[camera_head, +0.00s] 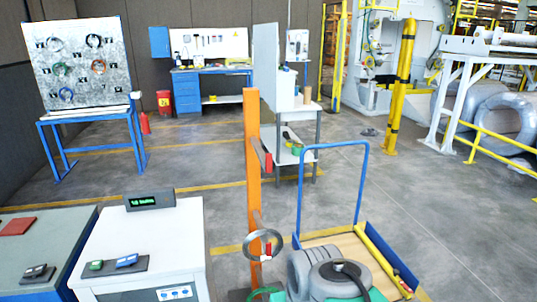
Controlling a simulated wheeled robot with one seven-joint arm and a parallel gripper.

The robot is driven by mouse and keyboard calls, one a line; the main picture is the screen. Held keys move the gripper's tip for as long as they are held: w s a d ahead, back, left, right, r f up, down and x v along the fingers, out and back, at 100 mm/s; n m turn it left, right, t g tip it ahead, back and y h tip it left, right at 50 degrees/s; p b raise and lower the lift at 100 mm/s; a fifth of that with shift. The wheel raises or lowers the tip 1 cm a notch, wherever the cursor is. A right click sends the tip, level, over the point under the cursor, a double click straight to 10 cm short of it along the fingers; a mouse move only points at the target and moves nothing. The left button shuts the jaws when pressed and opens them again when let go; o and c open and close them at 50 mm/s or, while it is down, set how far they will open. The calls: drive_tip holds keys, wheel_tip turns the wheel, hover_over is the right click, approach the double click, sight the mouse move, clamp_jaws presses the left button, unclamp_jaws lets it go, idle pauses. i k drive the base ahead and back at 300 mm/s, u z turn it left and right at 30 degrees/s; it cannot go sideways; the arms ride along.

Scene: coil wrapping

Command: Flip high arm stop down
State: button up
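I cannot tell for sure which part is the high arm stop. An upright orange post (253,190) stands in the middle foreground. A small red piece (267,160) juts from its right side at mid height. A grey handwheel (263,245) with a red part at its middle is low on the post. The large coil-handling machine (388,50) is at the back right, with a yellow post with black bands (401,85) in front of it. No gripper fingers show in view.
A blue-framed cart (334,146) stands right of the orange post. A white cabinet (145,245) with a display is at the lower left. A white side table (298,112) stands behind the post. A yellow rail (500,144) fronts large coils (505,118) at right. Open floor lies between.

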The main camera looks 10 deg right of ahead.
sight(268, 157)
drive_tip(key=z, duration=0.3)
drive_tip(key=i, duration=1.15)
drive_tip(key=u, duration=0.3)
